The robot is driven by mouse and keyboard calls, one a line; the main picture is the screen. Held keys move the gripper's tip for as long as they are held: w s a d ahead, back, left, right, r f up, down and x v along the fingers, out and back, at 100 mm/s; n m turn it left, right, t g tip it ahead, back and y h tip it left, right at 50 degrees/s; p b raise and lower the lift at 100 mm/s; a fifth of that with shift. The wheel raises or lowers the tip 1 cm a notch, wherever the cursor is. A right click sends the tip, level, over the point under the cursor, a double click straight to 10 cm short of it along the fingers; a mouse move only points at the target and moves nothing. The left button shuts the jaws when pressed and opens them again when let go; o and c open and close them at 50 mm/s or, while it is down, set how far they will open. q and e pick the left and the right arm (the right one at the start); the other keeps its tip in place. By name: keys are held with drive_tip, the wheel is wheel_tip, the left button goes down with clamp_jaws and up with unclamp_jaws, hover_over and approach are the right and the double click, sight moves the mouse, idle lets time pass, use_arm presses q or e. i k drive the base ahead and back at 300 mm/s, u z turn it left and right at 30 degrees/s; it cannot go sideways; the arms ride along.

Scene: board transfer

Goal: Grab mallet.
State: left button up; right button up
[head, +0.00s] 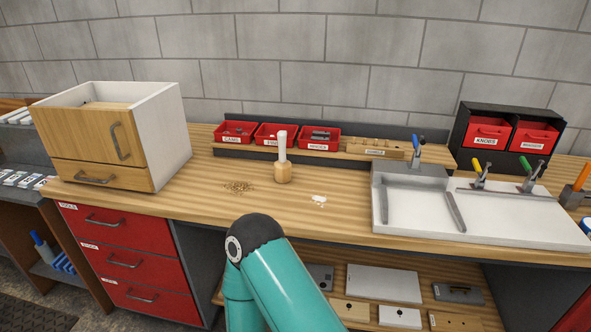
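The mallet (283,173) stands upright on the wooden workbench (340,186), a little left of the picture's middle. Its short tan wooden head rests on the bench top and its pale handle points straight up. Nothing touches it. A teal arm link of mine with a dark rounded joint rises from the bottom edge in front of the bench. Neither of my grippers shows in the head view, so their state is hidden.
Red bins (233,132) line the back behind the mallet. Wood shavings (238,187) and a small white patch (319,199) lie beside it. A wooden-fronted cabinet (86,146) stands left. A white fixture tray (418,208) with clamps stands right. Red drawers (125,262) are below.

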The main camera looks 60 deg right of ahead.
sight(283, 167)
drive_tip(key=z, duration=0.95)
drive_tip(key=i, duration=0.7)
drive_tip(key=z, duration=0.25)
